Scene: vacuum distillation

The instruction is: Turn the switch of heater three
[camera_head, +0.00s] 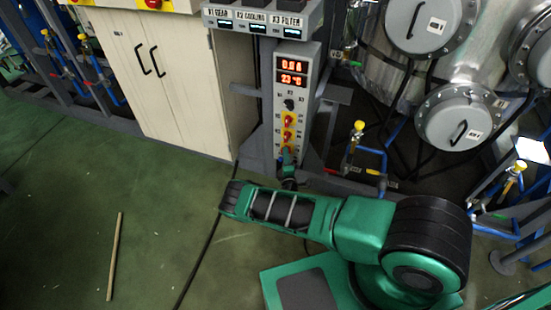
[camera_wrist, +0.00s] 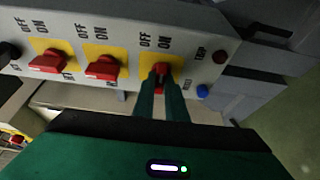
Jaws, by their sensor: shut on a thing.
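The control panel (camera_head: 310,100) stands upright on a grey post and carries red rotary switches on yellow plates in a column. My gripper (camera_head: 287,160) is at the lowest switch and mostly covers it. In the wrist view this end switch (camera_wrist: 161,67) sits under OFF and ON labels. The two green fingers of my gripper (camera_wrist: 161,82) are closed around its red knob, one on each side. The other two red switches, the middle one (camera_wrist: 101,68) and the far one (camera_wrist: 50,62), are untouched. The gripped knob's exact angle is partly hidden by the fingers.
A blue button (camera_wrist: 202,91) and a dark red lamp (camera_wrist: 220,57) lie right of the gripped switch. Two red displays (camera_head: 291,72) glow above. A cream cabinet (camera_head: 175,85) stands left, metal vessels (camera_head: 420,75) right. Green floor at the left is mostly clear.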

